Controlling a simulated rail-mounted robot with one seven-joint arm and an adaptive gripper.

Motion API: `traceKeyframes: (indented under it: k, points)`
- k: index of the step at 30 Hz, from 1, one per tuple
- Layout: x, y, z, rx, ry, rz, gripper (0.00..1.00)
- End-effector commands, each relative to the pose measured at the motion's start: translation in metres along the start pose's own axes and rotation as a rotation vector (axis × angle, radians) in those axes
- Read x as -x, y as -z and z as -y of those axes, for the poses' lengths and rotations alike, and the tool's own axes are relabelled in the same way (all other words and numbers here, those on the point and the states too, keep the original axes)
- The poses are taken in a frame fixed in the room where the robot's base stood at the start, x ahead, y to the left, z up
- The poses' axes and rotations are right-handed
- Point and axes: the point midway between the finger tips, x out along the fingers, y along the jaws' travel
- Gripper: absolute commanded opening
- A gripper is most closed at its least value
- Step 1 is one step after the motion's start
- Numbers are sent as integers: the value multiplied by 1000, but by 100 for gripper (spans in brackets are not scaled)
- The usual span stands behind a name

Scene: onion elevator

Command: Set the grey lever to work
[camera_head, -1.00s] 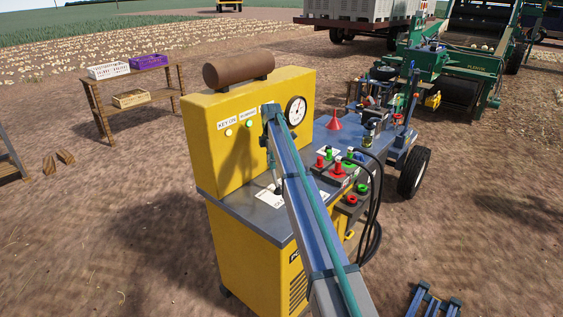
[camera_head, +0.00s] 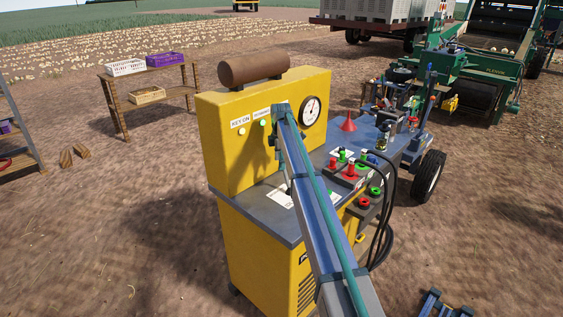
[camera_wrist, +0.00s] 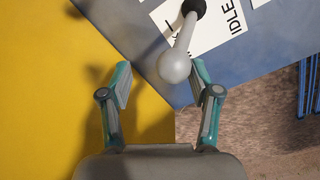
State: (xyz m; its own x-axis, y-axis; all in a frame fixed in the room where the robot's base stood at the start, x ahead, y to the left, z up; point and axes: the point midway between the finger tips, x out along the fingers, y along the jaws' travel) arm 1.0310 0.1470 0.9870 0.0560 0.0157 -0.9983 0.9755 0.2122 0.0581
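The grey lever (camera_wrist: 174,67) shows in the wrist view as a pale grey shaft with a round knob, rising from a dark boot. It stands on a white label plate (camera_wrist: 207,28) that reads IDLE at its right; the other lettering is partly covered. My gripper (camera_wrist: 161,78) is open, its two teal fingers apart. The knob appears between the fingertips, closer to the right one; I cannot tell whether they touch. In the head view my arm reaches over the yellow machine (camera_head: 222,160) and hides my fingers and most of the lever.
The upright panel has a dial (camera_head: 310,111) and green lamps. Red and green fittings (camera_head: 351,168) and black hoses (camera_head: 389,215) lie right of my arm. A red funnel (camera_head: 348,124) stands farther back. Open dirt lies left of the machine.

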Motion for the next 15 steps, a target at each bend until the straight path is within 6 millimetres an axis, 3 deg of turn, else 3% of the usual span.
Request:
traceKeyframes:
  k: [11,15]
  points:
    - [2,-2,3,-1,2,3,59]
    - [11,-2,2,-1,1,3,59]
